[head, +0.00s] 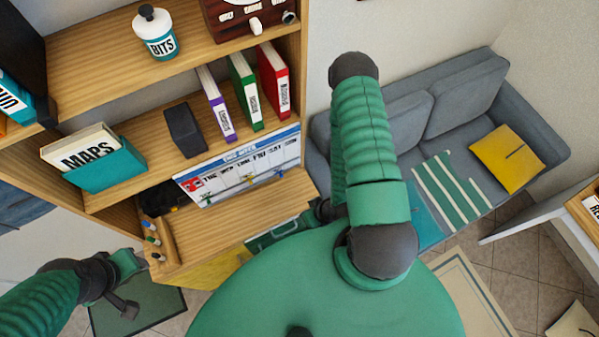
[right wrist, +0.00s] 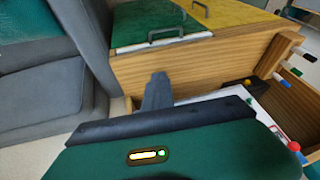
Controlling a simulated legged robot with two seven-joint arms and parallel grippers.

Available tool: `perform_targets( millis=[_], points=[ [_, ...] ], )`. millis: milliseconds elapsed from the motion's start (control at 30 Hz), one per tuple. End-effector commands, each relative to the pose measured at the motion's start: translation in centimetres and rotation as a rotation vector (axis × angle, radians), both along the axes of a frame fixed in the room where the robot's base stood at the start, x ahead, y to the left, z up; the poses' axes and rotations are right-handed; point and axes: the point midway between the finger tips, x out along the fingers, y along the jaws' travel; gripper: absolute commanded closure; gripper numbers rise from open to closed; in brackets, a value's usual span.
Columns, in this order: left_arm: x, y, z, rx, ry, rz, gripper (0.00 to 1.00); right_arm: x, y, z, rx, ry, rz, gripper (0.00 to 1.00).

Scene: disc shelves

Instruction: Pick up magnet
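Several small coloured magnets sit on a white weekly planner board (head: 237,172) that leans in the lower bay of the wooden shelf. In the right wrist view the board is seen edge-on at the right, with a green magnet (right wrist: 248,100). My right gripper (right wrist: 157,92) is in front of the shelf's lower cabinet, apart from the board; its fingers show as one dark piece. My left gripper (head: 130,287) is low at the left, away from the board, with no object visible in it.
The shelf holds a MAPS box (head: 95,158), a dark block (head: 185,130), several binders (head: 245,90) and a BITS jar (head: 154,33). A grey sofa (head: 400,125) is at the right. Free floor lies beyond the rug.

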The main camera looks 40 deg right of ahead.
Motion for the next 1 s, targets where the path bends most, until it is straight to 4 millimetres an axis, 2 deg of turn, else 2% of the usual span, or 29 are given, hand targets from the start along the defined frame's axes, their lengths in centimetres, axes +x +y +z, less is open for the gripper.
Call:
perform_targets(
  millis=[33, 167, 467, 1000],
  points=[
    [0.0, 0.0, 0.6, 0.0, 0.0, 0.0, 0.63, -0.8, 0.2, 0.2, 0.002, 0.004, -0.001, 1.0],
    [0.0, 0.0, 0.9, 0.0, 0.001, 0.0, 0.63, -1.7, 0.4, 0.0, 0.0, 0.001, -0.001, 1.0],
    [0.0, 0.0, 0.8, 0.0, 0.001, 0.0, 0.63, -1.7, 0.4, -0.2, -0.001, -0.001, -0.001, 0.99],
    [0.0, 0.0, 0.8, 0.0, 0.0, 0.0, 0.63, -1.7, 0.4, -0.1, 0.0, -0.001, -0.001, 0.29]
  ],
)
